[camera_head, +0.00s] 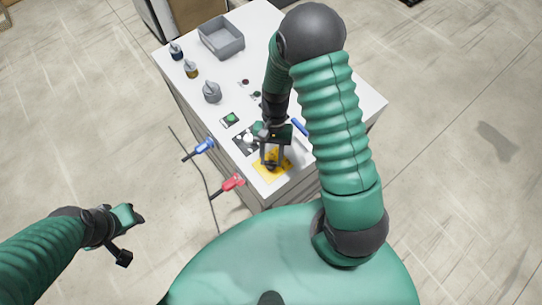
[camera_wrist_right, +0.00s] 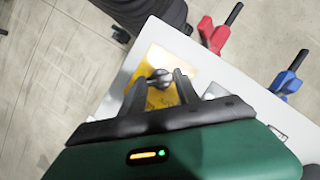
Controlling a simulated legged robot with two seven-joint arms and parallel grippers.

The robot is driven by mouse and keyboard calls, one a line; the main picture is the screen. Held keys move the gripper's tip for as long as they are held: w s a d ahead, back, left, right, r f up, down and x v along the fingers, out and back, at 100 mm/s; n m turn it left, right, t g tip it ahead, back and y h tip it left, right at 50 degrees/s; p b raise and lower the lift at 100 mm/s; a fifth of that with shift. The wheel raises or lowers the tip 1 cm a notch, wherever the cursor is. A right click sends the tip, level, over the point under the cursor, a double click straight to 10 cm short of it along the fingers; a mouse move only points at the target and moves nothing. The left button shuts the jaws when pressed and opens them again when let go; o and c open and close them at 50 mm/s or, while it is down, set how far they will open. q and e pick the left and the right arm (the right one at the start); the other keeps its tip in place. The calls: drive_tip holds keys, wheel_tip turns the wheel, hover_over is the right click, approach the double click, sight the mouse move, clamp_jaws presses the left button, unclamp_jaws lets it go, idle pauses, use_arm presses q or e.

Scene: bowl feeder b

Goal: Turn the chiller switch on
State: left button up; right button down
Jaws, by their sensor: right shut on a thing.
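The chiller switch looks to be the dark rotary knob (camera_wrist_right: 159,78) on a yellow plate (camera_wrist_right: 150,62) near the white cabinet's front corner. The yellow plate also shows in the head view (camera_head: 283,166). My right gripper (camera_wrist_right: 160,80) is over the plate, its two fingers on either side of the knob and shut on it. In the head view my right gripper (camera_head: 270,163) partly hides the knob. My left gripper (camera_head: 128,236) hangs off to the left, away from the cabinet; its finger opening is too small to tell.
The white cabinet top (camera_head: 345,100) carries a grey bin (camera_head: 221,38), several small bottles, a green button (camera_head: 231,118) and a blue bar (camera_head: 301,127). A blue plug-like handle (camera_head: 204,146) and a red one (camera_head: 232,182) stick out from its left side.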

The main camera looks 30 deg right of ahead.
drive_tip(key=shift+w+d, duration=0.1)
drive_tip(key=shift+w, duration=0.15)
drive_tip(key=c, duration=1.2)
unclamp_jaws()
drive_tip(key=o, duration=0.3)
drive_tip(key=b+v, duration=0.2)
drive_tip(key=v, duration=1.4)
drive_tip(key=shift+d+r, duration=0.25)
drive_tip(key=shift+r, duration=0.05)
drive_tip(key=shift+w, duration=0.1)
